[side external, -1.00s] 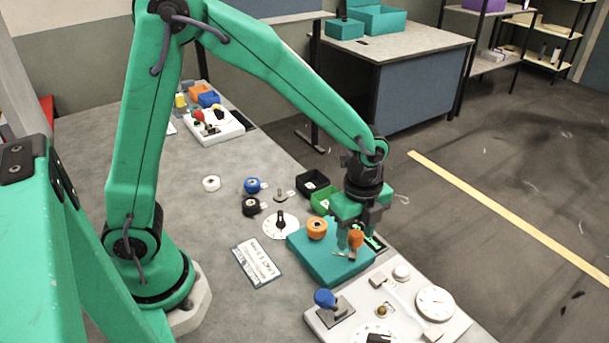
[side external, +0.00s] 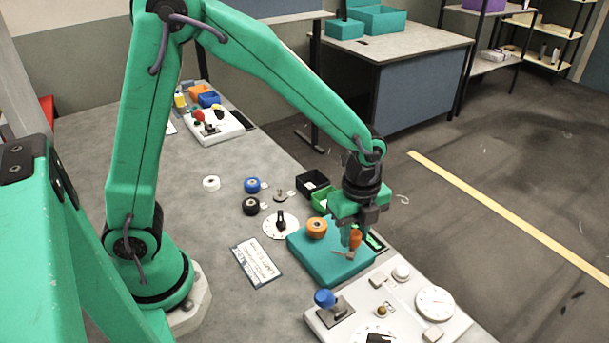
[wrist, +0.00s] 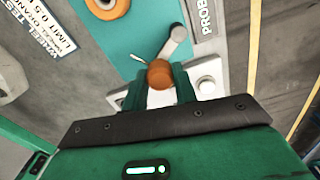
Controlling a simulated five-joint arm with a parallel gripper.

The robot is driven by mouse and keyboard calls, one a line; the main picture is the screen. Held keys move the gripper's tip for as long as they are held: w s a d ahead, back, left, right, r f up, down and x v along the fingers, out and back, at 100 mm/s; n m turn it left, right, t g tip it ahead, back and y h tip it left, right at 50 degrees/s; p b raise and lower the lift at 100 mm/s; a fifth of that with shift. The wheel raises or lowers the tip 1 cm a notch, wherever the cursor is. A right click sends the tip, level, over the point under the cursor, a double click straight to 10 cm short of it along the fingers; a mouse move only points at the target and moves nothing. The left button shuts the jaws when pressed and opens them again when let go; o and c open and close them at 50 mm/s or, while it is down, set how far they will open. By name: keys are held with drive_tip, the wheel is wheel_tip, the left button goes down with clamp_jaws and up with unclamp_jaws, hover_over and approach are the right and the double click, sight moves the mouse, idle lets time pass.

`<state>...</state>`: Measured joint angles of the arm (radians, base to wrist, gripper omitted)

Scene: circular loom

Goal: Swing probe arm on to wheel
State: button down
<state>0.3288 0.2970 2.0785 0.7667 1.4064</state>
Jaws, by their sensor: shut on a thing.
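The orange wheel (side external: 317,228) sits on top of the teal block (side external: 318,262). In the wrist view it shows partly, cut by the top edge (wrist: 107,8). The probe arm's orange knob (side external: 355,240) is at the right side of the block, and in the wrist view it is between my fingers (wrist: 160,74). A grey lever (wrist: 177,42) runs from near the knob, with a thin pale tip (wrist: 140,58) beside it. The tip appears apart from the wheel. My gripper (side external: 355,236) points down and is shut on the orange knob.
A light panel with a blue-knobbed lever (side external: 325,298) and a white dial (side external: 434,303) stands in front. Black (side external: 312,184) and green bins lie behind the block. A black-pointer dial (side external: 281,224) and a label card (side external: 257,263) lie left.

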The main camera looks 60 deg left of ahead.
drive_tip(key=m, duration=0.1)
drive_tip(key=a+m, duration=0.1)
drive_tip(key=m, duration=0.1)
drive_tip(key=shift+s+a+m, duration=0.1)
drive_tip(key=shift+s+m, duration=0.2)
drive_tip(key=shift+s+a+m, duration=0.1)
drive_tip(key=shift+a+m, duration=0.25)
drive_tip(key=shift+m, duration=0.55)
drive_tip(key=shift+a+m, duration=0.35)
drive_tip(key=shift+m, duration=0.55)
drive_tip(key=c, duration=1.1)
unclamp_jaws()
drive_tip(key=shift+r, duration=0.1)
wheel_tip(320, 180, up, 8)
